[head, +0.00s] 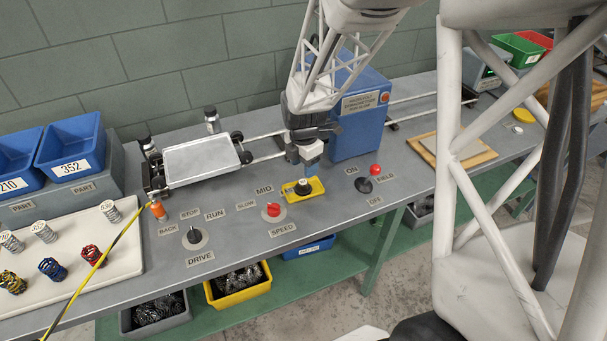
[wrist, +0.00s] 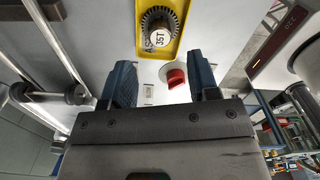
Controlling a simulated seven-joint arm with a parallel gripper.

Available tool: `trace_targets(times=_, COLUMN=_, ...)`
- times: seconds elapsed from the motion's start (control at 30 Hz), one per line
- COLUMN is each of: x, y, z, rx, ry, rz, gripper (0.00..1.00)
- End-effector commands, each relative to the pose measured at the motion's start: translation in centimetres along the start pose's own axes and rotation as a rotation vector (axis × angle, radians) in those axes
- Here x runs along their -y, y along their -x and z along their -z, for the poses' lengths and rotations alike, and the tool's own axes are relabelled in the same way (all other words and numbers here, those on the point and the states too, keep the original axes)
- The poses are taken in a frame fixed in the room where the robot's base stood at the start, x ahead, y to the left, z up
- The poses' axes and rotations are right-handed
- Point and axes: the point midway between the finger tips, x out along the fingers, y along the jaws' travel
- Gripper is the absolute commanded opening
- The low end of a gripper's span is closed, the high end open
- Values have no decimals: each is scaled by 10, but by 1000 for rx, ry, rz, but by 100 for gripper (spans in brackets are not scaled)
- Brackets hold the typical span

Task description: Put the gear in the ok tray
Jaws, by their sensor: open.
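The gear (wrist: 160,27) is dark and toothed, with a pale hub marked "35T", and sits in a small yellow tray (wrist: 176,42). In the head view the gear (head: 302,187) is a small dark shape in the yellow tray (head: 317,185) on the bench. My gripper (head: 301,163) is just above and behind that tray. In the wrist view my gripper (wrist: 162,75) has its two blue fingers apart with nothing held between them. I see no readable "ok" label. A green tray (head: 516,47) stands at the far right back, beside a red one (head: 536,38).
A blue machine housing (head: 362,115) stands close to the right of my gripper. The red speed knob (head: 272,210) and the red-balled lever (head: 375,170) rise near the yellow tray. A metal carriage (head: 200,158) sits on rails at left. Springs stand on a white board (head: 100,270).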

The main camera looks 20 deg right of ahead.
Motion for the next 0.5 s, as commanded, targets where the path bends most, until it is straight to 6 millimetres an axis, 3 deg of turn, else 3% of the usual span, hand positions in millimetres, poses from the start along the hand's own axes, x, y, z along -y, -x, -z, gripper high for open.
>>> trace_targets(times=0.2, x=0, y=32, z=0, rx=1, ry=0, rz=-2, gripper=55)
trace_targets(times=0.5, x=0, y=50, z=0, rx=0, ry=0, rz=0, gripper=55)
